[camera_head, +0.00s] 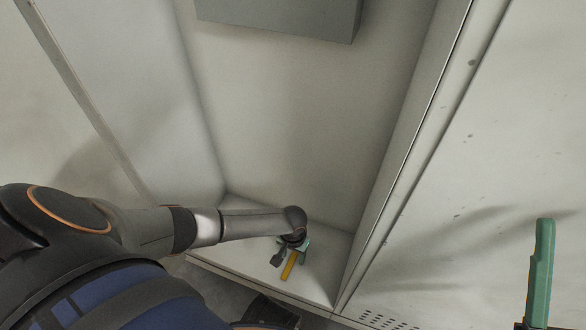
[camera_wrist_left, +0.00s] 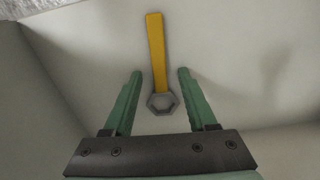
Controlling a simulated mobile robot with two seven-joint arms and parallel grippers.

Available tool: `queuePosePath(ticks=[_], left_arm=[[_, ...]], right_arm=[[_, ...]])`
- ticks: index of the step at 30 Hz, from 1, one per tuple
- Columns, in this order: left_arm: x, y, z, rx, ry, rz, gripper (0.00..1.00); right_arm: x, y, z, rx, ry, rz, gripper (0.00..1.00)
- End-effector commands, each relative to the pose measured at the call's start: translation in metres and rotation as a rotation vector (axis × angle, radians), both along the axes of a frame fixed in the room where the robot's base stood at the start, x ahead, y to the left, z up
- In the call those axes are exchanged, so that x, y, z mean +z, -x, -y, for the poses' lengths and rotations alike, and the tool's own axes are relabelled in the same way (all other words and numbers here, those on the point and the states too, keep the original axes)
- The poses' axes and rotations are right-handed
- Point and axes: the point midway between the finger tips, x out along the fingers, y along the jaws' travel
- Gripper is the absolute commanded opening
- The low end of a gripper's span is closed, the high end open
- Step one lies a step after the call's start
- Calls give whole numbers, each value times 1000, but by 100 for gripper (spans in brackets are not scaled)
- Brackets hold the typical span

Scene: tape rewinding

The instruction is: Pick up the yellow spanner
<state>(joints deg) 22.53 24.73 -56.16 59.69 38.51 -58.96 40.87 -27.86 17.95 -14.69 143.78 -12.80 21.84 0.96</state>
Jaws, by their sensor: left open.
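The yellow spanner (camera_head: 289,266) lies on the pale floor of a recessed compartment in the head view, partly hidden by my left gripper (camera_head: 291,246). In the left wrist view the spanner (camera_wrist_left: 156,50) has a flat yellow handle pointing away and a grey ring end nearer the gripper. My left gripper (camera_wrist_left: 160,74) is open, with one green finger on each side of the spanner's lower part and a gap to both. Whether the fingertips are level with the spanner is unclear. A green finger of my right gripper (camera_head: 541,270) shows at the right edge; its other finger is out of view.
Pale walls enclose the compartment, with a raised ledge (camera_head: 405,150) along its right side. A grey box (camera_head: 280,15) is at the top. The compartment's front edge (camera_head: 250,286) runs below the spanner. The wide back panel is bare.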

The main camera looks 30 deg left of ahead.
Motion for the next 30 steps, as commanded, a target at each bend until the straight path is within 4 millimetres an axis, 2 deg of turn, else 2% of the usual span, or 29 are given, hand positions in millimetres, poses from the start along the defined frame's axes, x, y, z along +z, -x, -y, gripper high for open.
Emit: queuePosePath(ticks=[7, 22, 30], left_arm=[[-1, 0, 0, -1, 1, 1, 55], [-1, 0, 0, 0, 0, 1, 0], [-1, 0, 0, 0, 0, 0, 0]], right_arm=[[-1, -1, 0, -2, -3, -8, 50], [0, 0, 0, -1, -11, -5, 50], [0, 0, 0, -1, -11, -4, 50]])
